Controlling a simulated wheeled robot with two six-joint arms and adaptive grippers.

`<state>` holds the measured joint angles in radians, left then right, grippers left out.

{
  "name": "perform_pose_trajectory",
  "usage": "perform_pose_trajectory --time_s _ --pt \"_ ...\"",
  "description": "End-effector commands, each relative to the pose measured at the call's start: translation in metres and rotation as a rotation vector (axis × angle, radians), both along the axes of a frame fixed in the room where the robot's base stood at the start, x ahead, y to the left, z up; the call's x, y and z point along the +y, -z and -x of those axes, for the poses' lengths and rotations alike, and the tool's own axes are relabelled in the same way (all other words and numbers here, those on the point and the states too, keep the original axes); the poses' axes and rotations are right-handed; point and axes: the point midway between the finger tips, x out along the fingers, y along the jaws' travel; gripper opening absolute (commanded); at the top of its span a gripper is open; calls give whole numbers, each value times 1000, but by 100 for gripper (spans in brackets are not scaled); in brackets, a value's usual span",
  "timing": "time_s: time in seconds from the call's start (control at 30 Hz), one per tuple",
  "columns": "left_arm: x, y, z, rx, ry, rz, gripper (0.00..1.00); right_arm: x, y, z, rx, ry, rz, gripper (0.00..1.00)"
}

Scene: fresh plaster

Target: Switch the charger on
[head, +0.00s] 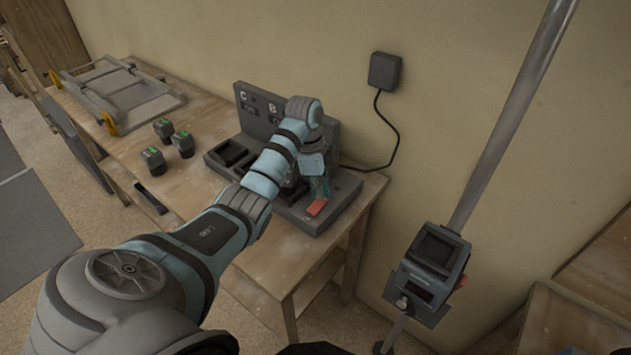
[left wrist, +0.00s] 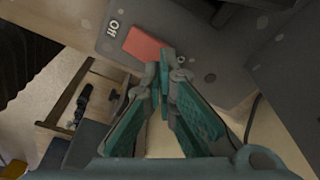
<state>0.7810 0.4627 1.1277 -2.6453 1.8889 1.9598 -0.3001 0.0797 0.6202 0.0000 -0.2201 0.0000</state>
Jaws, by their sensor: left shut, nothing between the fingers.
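The dark grey charger (head: 282,120) stands at the right end of the wooden table, its upright back panel marked C and B; my left arm hides part of it. Its red switch (head: 316,207) is at the front right corner. In the left wrist view the red switch (left wrist: 143,44) lies beside the word "Off". My left gripper (head: 319,188) is shut and empty, just above the switch. In the left wrist view its fingertips (left wrist: 165,58) overlap the switch's edge; I cannot tell whether they touch. The switch's tilt is unclear. My right gripper is out of view.
Several dark batteries with green tops (head: 183,143) stand on the table (head: 268,269) left of the charger. A folded metal platform (head: 115,92) lies at the far left. A black wall adapter (head: 385,71) has a cable running down. A grey device (head: 432,262) is on a slanted pole.

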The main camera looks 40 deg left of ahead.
Motion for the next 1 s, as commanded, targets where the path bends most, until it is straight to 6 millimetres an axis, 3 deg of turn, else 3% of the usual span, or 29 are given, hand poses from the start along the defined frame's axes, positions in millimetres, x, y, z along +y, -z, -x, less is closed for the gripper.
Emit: perform_pose_trajectory --time_s 1.0 --pt "0 16 0 1 0 1 0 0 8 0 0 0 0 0"
